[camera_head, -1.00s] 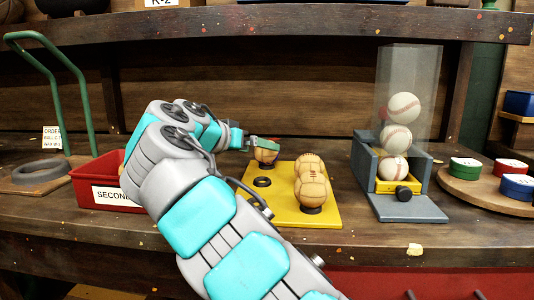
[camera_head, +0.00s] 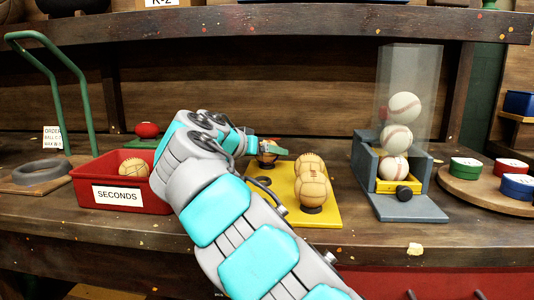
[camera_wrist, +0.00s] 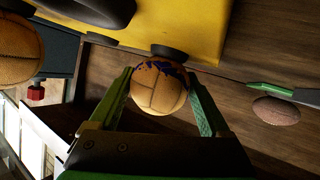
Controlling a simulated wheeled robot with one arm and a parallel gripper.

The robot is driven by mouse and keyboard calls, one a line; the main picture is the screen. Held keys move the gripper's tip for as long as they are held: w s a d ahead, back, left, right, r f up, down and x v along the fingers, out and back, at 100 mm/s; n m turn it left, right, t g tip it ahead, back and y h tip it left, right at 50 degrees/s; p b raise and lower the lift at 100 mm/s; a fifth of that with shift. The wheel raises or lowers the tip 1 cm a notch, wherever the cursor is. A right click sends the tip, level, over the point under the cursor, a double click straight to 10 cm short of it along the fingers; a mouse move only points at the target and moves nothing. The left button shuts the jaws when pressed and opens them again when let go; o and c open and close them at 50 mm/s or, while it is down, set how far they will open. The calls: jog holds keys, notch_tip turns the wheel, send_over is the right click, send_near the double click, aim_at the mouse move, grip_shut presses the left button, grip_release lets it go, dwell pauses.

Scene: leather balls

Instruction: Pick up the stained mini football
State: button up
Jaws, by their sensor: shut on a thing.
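The stained mini football (camera_wrist: 158,88) is a tan, panelled ball with a dark blue stain, seen between the green fingers in the wrist view. My gripper (camera_wrist: 160,100) is shut on it, a finger on each side. In the head view the ball (camera_head: 268,158) shows at the back of the yellow board (camera_head: 325,205), partly hidden by my gripper (camera_head: 270,150). The ball is close to a black ring (camera_wrist: 168,52) on the board; I cannot tell whether it touches it.
Two tan balls (camera_head: 312,188) stand on the board's right side. A red SECONDS bin (camera_head: 90,190) holding a tan ball is on the left. A clear baseball dispenser (camera_head: 408,75) stands right. A reddish ball (camera_head: 147,130) lies behind the bin.

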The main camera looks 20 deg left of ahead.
jog(key=c, duration=0.7)
jog(key=shift+o, duration=0.2)
jog(key=shift+r, duration=0.15)
